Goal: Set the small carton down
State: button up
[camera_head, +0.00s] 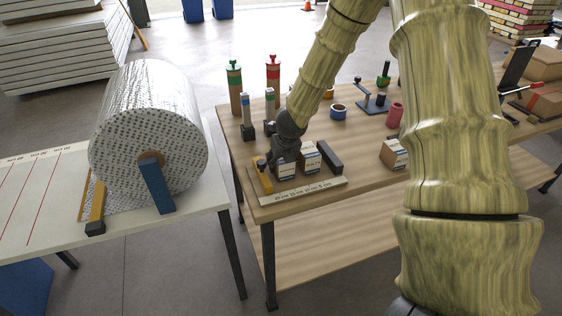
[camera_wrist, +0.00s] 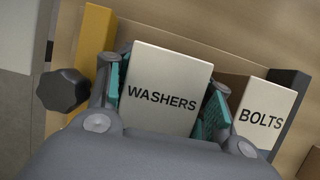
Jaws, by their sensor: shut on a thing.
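The small carton, white-faced and marked WASHERS (camera_wrist: 163,92), is between the teal finger pads of my gripper (camera_wrist: 164,96), which is shut on it. In the head view my gripper (camera_head: 285,155) reaches down over this carton (camera_head: 287,168) at the table's near left corner. The carton sits low between a yellow end piece (camera_head: 263,178) and a second carton (camera_head: 309,159), marked BOLTS in the wrist view (camera_wrist: 262,117). I cannot tell whether its underside touches the surface.
A dark block (camera_head: 330,157) stands right of the cartons, and a marked strip (camera_head: 303,190) runs along their front. Another carton (camera_head: 394,154) is farther right on the table. Green (camera_head: 234,80) and red-topped (camera_head: 273,76) cylinders stand behind. A large roll (camera_head: 148,125) is on the left table.

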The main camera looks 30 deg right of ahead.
jog(key=shift+f, duration=0.15)
jog(key=o, duration=1)
jog(key=shift+r, duration=0.35)
jog(key=p+v, duration=0.3)
jog(key=v, duration=0.8)
jog(key=shift+s+r+p, duration=0.25)
jog(key=shift+s+p, duration=0.05)
